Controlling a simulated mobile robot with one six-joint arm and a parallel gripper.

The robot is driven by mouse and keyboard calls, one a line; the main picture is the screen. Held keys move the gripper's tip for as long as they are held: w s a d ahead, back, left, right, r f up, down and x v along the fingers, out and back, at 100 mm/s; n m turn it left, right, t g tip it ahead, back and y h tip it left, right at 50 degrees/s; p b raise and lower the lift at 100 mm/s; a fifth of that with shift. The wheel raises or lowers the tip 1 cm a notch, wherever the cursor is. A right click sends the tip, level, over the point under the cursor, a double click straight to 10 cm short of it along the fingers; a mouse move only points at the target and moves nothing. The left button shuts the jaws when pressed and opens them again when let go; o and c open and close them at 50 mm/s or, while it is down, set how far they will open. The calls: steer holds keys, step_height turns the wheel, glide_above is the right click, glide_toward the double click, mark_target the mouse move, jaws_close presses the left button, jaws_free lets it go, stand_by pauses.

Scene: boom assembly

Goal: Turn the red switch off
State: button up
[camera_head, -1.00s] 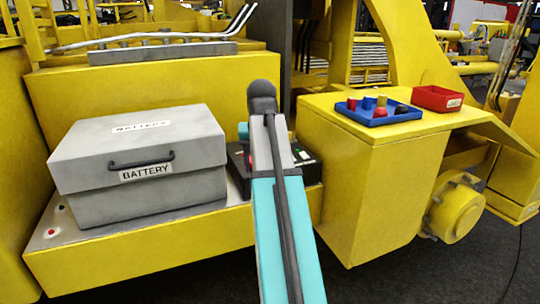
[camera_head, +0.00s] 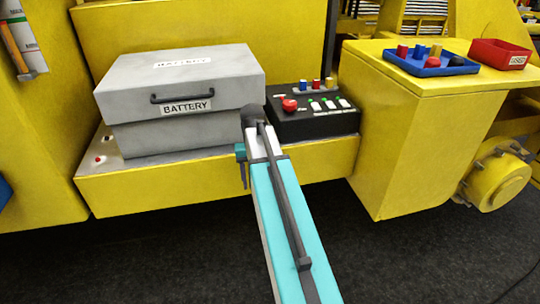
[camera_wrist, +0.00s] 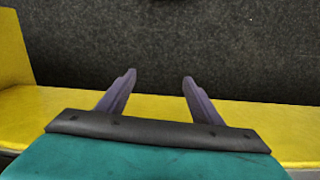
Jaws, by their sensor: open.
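The black control box (camera_head: 312,126) stands on the yellow ledge, right of the grey battery box. It carries a large round red knob (camera_head: 289,104) at its left and small blue, red (camera_head: 316,83) and yellow pieces along its back. Which red part is the switch, and its on or off state, I cannot tell. My gripper (camera_head: 243,177) points down near the ledge's front, left of the control box and apart from it. In the wrist view my gripper (camera_wrist: 157,82) has its two fingers spread with nothing between them. The control box is not in the wrist view.
The battery box (camera_head: 185,135) is close behind my arm. A blue tray (camera_head: 400,64) with several small pieces and a red bin (camera_head: 490,57) stand on the yellow cabinet at right. A small red light (camera_head: 98,160) is on the ledge (camera_head: 215,185). The dark floor in front is clear.

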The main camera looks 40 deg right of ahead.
steer(key=s+a+f+n+g, duration=0.1)
steer(key=s+a+f, duration=0.2)
steer(key=a+f, duration=0.35)
steer(key=s+a+f+n+g, duration=0.1)
steer(key=s+a+f, duration=0.2)
steer(key=f, duration=0.6)
steer(key=s+a+f+g, duration=0.1)
steer(key=s+a+f, duration=0.2)
steer(key=a+f, duration=0.35)
steer(key=s+a+f+n+g+b, duration=0.1)
steer(key=s+a+f, duration=0.3)
steer(key=s+f, duration=0.6)
steer(key=s+a+f+n+g, duration=0.1)
steer(key=s+a+f, duration=0.3)
steer(key=s+f, duration=0.7)
steer(key=shift+s+f+n+b, duration=0.15)
steer(key=shift+f+n+b, duration=0.25)
steer(key=shift+n, duration=0.3)
steer(key=shift+a, duration=0.1)
steer(key=shift+c, duration=0.4)
steer(key=c, duration=0.7)
steer(key=shift+o, duration=0.2)
steer(key=shift+a, duration=0.1)
